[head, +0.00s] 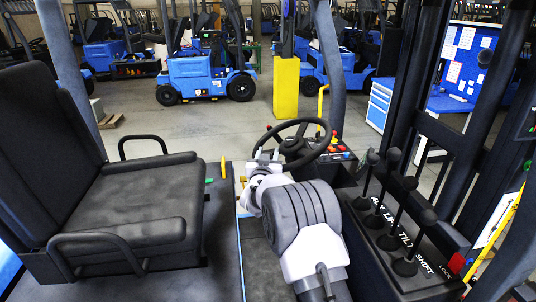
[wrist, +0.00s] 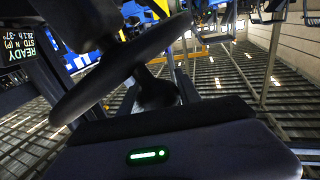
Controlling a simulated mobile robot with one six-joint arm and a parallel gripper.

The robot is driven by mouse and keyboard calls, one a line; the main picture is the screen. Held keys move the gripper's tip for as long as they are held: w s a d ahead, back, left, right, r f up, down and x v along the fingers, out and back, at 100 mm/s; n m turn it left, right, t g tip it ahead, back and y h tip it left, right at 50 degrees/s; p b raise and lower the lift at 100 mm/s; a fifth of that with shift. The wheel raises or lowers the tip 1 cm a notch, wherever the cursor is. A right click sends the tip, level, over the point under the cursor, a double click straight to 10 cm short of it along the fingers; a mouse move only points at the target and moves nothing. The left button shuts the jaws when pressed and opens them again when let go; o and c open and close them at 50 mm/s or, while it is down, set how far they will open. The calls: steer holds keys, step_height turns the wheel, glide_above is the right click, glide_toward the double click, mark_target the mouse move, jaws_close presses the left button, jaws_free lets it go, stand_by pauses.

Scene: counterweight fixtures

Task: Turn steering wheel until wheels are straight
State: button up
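The black steering wheel (head: 294,146) stands tilted on its column in the middle of the head view. In the wrist view its dark rim (wrist: 118,72) runs diagonally across the upper left, with the hub below it. My gripper (wrist: 165,122) shows as a dark body with a green light at the bottom of the wrist view. In the head view my white and grey arm reaches up to the wheel's near left side. The fingertips are not clear, so I cannot tell whether they touch the rim. The truck's road wheels are out of view.
A black seat (head: 130,205) with armrests is at the left. Several black levers (head: 395,215) stand on a console at the right, close to my arm. A dark mast (head: 470,110) rises behind them. Blue forklifts (head: 205,75) and a yellow post (head: 286,88) are farther back.

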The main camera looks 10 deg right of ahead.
jaws_close()
steer(key=shift+b, duration=0.3)
